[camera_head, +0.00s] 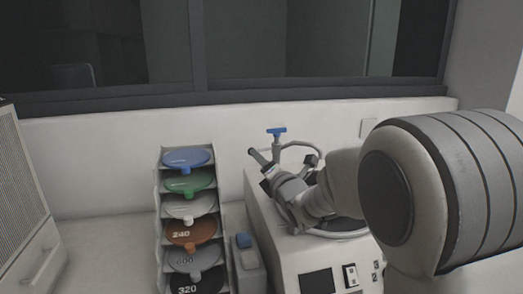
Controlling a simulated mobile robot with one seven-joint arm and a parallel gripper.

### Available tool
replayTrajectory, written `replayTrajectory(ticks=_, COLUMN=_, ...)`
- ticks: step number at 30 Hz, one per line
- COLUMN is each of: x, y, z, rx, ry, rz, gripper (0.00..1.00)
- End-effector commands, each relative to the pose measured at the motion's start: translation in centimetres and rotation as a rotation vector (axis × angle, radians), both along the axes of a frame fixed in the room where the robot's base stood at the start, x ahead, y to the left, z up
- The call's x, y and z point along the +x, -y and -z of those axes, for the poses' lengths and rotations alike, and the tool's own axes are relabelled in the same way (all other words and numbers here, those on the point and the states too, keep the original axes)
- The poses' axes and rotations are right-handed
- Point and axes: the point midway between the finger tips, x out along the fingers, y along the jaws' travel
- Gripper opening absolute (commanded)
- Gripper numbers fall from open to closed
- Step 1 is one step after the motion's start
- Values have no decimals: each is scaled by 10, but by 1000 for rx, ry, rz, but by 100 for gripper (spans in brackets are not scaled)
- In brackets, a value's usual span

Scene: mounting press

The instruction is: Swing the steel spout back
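The machine (262,208) is a pale box with a round bowl (345,229) in its top, mostly behind my arm. A blue-handled tap (277,131) stands at its back, and a curved grey pipe (304,146) arches to the right of it. A short grey tube with a dark end (257,157), perhaps the steel spout, points up and left at my gripper. My gripper (269,173) is over the left part of the machine's top, close to this tube. The fingers are small and partly hidden, so I cannot tell whether they touch or hold it.
A rack (159,215) of coloured discs with several labelled shelves stands left of the machine. A small grey box with a blue top (243,241) stands between them. A wall and window ledge (100,105) lie behind. Bare counter (105,245) lies further left.

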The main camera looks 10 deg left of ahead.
Motion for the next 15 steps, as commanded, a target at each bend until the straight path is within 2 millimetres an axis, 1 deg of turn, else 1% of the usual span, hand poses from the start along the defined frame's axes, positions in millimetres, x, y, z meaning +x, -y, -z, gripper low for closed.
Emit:
replayTrajectory(ticks=1, x=8, y=-6, z=-1, rx=-1, ry=0, rz=-1, gripper=59)
replayTrajectory(ticks=3, x=19, y=-13, z=0, rx=-1, ry=-2, rz=-1, gripper=59)
replayTrajectory(ticks=9, x=46, y=-31, z=0, rx=0, ry=-2, rz=0, gripper=59)
replayTrajectory(ticks=15, x=62, y=-41, z=-1, rx=1, ry=0, rz=1, gripper=59)
